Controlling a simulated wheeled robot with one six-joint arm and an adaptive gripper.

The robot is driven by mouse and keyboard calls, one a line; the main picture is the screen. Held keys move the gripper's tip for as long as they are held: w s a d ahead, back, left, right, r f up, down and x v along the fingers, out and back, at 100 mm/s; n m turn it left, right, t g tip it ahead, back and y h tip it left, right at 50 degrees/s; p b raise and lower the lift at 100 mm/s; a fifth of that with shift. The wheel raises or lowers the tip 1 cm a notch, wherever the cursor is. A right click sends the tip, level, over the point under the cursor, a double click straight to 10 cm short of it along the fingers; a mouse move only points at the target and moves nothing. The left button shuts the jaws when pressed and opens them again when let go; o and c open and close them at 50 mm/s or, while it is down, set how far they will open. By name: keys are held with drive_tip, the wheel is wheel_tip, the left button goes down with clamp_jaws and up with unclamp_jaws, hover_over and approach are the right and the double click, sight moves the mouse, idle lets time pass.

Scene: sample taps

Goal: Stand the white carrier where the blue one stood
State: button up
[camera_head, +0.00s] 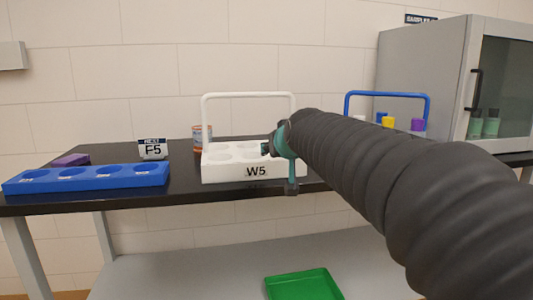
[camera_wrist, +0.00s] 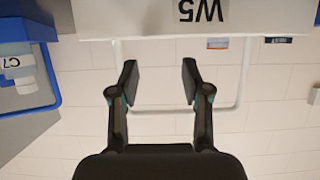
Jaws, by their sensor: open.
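The white carrier (camera_head: 222,171), labelled W5, stands upright on the black bench, its hoop handle raised. Its wells look empty where they show. It shows upside down at the top of the wrist view (camera_wrist: 150,22). The blue carrier (camera_head: 388,95) stands farther right beside the cabinet, partly hidden by my arm; blue, yellow and purple caps show in it. Part of it shows at the left of the wrist view (camera_wrist: 22,32). My gripper (camera_head: 280,165) is open and empty in front of the white carrier's right part. In the wrist view, the white handle passes behind my fingers (camera_wrist: 158,75).
A long blue rack (camera_head: 85,180) with holes lies at the bench's left, near an F5 sign (camera_head: 153,149) and a purple block (camera_head: 71,160). An orange can (camera_head: 202,138) stands behind the white carrier. A grey cabinet (camera_head: 425,75) stands right. A green tray (camera_head: 303,284) lies below.

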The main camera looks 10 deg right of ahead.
drive_tip(key=s+f+g, duration=0.4)
drive_tip(key=s+f, duration=0.8)
drive_tip(key=s, duration=0.4)
drive_tip(key=s+a+f+g, duration=0.1)
drive_tip(key=s+f+g, duration=0.3)
drive_tip(key=s+f, duration=0.9)
drive_tip(key=s, duration=0.3)
